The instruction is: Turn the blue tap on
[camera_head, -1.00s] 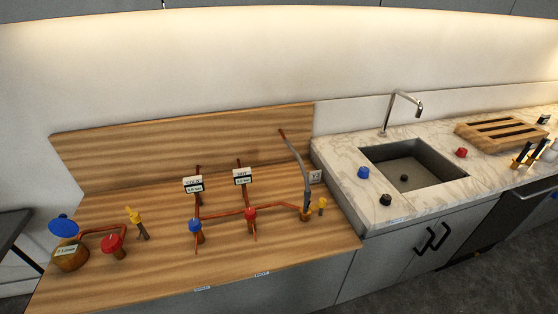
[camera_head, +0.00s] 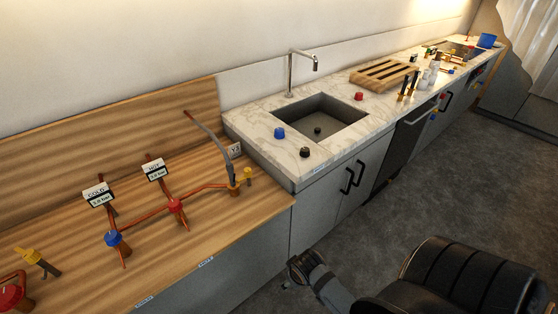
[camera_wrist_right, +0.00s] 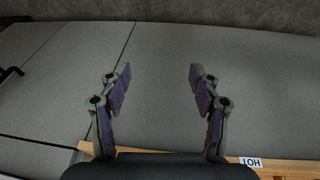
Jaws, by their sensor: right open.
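A blue tap (camera_head: 113,239) stands on the copper pipework (camera_head: 150,215) on the wooden counter, under a sign reading COLD (camera_head: 98,195). A red tap (camera_head: 176,205) stands to its right, under a HOT sign (camera_head: 154,170). Another blue knob (camera_head: 280,133) sits on the marble top beside the sink (camera_head: 318,125). In the right wrist view my right gripper (camera_wrist_right: 158,75) is open and empty, its fingers in front of plain grey cabinet fronts. No tap shows between its fingers. My left gripper is in neither view.
A grey part of my arm (camera_head: 322,285) shows near the cabinets. The wooden counter edge with a label (camera_wrist_right: 250,162) lies near the bottom of the wrist view.

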